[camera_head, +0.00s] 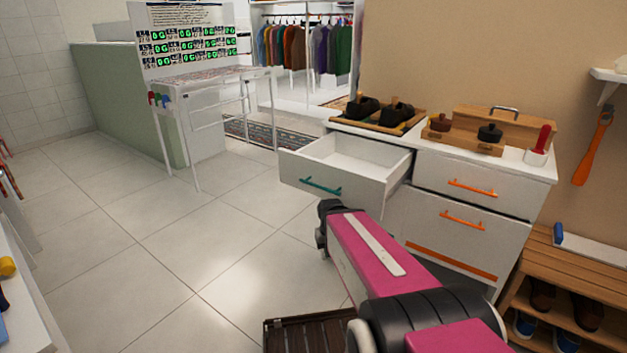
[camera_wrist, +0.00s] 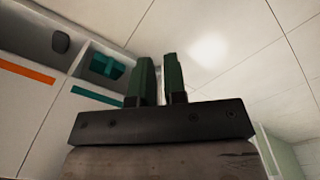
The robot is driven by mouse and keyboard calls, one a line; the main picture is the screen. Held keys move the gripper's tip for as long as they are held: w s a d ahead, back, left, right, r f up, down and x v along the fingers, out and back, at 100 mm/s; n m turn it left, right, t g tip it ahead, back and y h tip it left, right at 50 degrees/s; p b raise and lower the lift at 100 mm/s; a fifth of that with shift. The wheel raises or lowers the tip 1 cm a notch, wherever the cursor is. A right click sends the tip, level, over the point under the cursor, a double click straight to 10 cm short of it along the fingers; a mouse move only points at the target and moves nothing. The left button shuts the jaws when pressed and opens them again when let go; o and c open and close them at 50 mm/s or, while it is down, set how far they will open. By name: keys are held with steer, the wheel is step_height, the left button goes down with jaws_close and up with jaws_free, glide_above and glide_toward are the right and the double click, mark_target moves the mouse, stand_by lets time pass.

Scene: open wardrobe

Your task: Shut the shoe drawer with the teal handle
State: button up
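The shoe drawer (camera_head: 300,168) with the teal handle (camera_head: 322,187) is pulled well out of the white dresser at its upper left, and its inside looks empty. My gripper is at the far end of my pink arm in the head view, low in front of the drawer; its fingers are hidden there. In the wrist view my gripper (camera_wrist: 160,78) shows two dark green fingers with a narrow gap between them and nothing held. A teal piece (camera_wrist: 106,66) shows left of the fingers; I cannot tell if it is the drawer's handle.
Two closed drawers with orange handles (camera_head: 472,187) are on the right. Shoes in a tray (camera_head: 408,127) and a wooden box (camera_head: 500,125) stand on top. A shoe rack (camera_head: 570,275) is at the right, a brown slatted item (camera_head: 300,335) at the bottom.

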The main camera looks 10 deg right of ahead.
steer(key=shift+w+a+n+h, duration=0.15)
steer(key=shift+w+n+h, duration=0.25)
steer(key=shift+n, duration=0.2)
jaws_close()
steer(key=n+t+h, duration=1.2)
steer(key=n+t, duration=0.1)
steer(key=n, duration=1.2)
glide_toward(288, 170)
steer(key=x, duration=0.7)
steer(key=shift+w, duration=0.25)
steer(key=shift+d, duration=0.2)
steer(key=x, duration=2)
steer(key=f+x, duration=0.1)
steer(key=x, duration=0.9)
steer(key=shift+a, duration=0.1)
steer(key=shift+w+d, duration=0.25)
